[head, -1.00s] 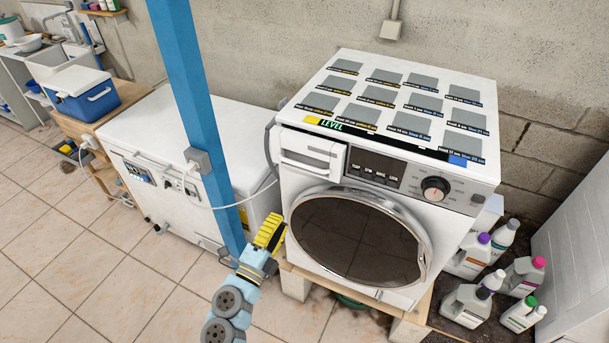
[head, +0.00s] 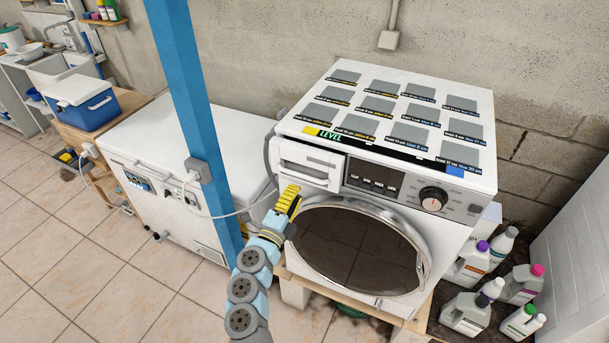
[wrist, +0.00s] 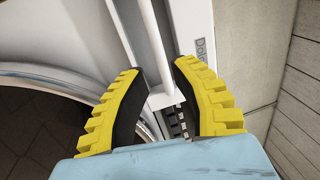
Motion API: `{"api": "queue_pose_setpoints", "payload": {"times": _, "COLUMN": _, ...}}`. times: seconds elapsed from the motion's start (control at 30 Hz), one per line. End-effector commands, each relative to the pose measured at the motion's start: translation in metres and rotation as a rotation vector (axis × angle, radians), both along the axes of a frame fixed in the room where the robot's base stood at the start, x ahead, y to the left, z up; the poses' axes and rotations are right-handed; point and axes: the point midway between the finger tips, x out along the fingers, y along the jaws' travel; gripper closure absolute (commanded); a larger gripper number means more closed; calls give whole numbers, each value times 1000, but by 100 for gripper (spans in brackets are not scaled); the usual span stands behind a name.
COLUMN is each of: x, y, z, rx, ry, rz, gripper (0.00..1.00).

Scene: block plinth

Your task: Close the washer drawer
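The white washer (head: 465,200) stands with its drawer (head: 308,163) at the upper left of its front, beside the dark control panel. The drawer's handle recess shows on its front. I cannot tell for sure how far the drawer stands out. My gripper (head: 292,196), with yellow ridged fingers, is just below and left of the drawer, by the door's upper left rim. In the wrist view my gripper (wrist: 160,68) has its fingers apart, with a white bar-like part in line with the gap. No grasp shows, and whether the fingers touch the washer cannot be told.
A blue post (head: 190,100) stands left of my arm. Behind it is a white chest freezer (head: 130,120) with a cable running towards the washer. Several bottles (head: 470,310) stand at the washer's right. Tiled floor (head: 100,250) is clear at the front left.

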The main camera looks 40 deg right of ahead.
Motion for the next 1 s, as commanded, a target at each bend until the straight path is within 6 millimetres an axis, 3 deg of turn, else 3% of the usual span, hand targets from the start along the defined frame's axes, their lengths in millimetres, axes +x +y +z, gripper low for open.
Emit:
{"api": "queue_pose_setpoints", "payload": {"times": 0.3, "x": 15, "y": -37, "z": 10, "rx": -2, "ry": 0, "rz": -1, "gripper": 74}}
{"api": "queue_pose_setpoints", "payload": {"times": 0.5, "x": 22, "y": -51, "z": 10, "rx": 0, "ry": 1, "rz": 1, "gripper": 74}}
{"api": "queue_pose_setpoints", "payload": {"times": 1.0, "x": 24, "y": -59, "z": 12, "rx": 1, "ry": 0, "rz": -1, "gripper": 74}}
